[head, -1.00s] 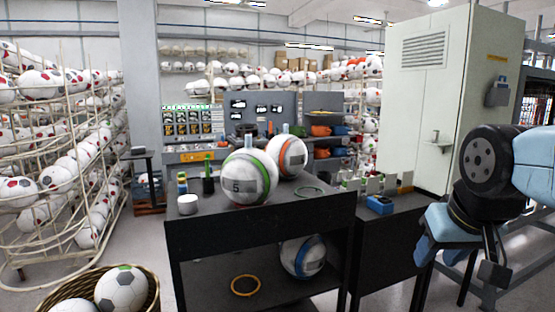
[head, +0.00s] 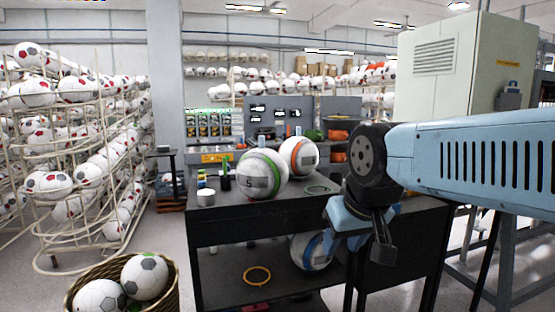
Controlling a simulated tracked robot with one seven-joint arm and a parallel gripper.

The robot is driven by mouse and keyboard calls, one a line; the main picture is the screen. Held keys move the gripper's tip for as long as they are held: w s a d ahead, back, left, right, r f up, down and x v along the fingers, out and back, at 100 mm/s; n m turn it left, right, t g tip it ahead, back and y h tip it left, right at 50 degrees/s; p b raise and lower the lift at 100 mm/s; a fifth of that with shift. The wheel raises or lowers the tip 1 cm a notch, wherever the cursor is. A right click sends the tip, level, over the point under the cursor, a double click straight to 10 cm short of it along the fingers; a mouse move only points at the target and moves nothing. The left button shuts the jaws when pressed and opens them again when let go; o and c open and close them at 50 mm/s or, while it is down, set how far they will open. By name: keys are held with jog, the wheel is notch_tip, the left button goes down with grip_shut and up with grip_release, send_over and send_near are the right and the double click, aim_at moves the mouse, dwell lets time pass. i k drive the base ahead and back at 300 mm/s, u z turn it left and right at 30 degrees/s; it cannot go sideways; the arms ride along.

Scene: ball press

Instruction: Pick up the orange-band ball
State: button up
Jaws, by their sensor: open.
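The orange-band ball (head: 306,160) is white with an orange stripe and a grey patch. It rests on the black table's top (head: 262,212), behind and right of the green-band ball (head: 263,175), which covers part of its left side.
The blue-band ball (head: 306,250) and a yellow ring (head: 257,275) are on the lower shelf. A white cup (head: 205,198) and a green ring (head: 318,190) are on top. A ball basket (head: 165,302) stands front left; a tall cabinet (head: 450,70) stands right.

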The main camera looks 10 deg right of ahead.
aim_at(301, 155)
jog(key=u, duration=0.1)
jog(key=i, duration=1)
jog(key=z, duration=0.1)
